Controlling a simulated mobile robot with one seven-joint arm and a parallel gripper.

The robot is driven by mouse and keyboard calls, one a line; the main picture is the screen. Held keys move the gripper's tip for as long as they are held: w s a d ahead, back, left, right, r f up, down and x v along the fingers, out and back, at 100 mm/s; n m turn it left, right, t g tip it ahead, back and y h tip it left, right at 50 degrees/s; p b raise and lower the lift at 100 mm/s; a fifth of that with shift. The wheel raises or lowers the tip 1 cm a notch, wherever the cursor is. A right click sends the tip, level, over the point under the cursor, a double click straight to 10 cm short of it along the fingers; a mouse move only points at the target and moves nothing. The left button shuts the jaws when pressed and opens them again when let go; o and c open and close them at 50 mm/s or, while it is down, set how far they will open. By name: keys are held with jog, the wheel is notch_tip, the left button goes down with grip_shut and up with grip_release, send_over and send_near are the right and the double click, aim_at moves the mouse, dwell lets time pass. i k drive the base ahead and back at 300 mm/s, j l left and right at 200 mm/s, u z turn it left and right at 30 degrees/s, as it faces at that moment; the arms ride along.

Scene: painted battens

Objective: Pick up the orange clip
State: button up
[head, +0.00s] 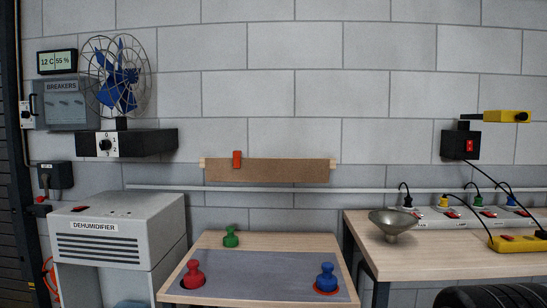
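The board is fixed low on the block wall above a small table. Nothing touches the clip from the front. My gripper is not in view.
A dehumidifier (120,212) stands left. A workbench (397,267) with a metal funnel (392,223) stands right. A fan (117,80) is upper left.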

aim_at(237, 155)
jog(key=i+j, duration=0.75)
jog(key=j, duration=0.3)
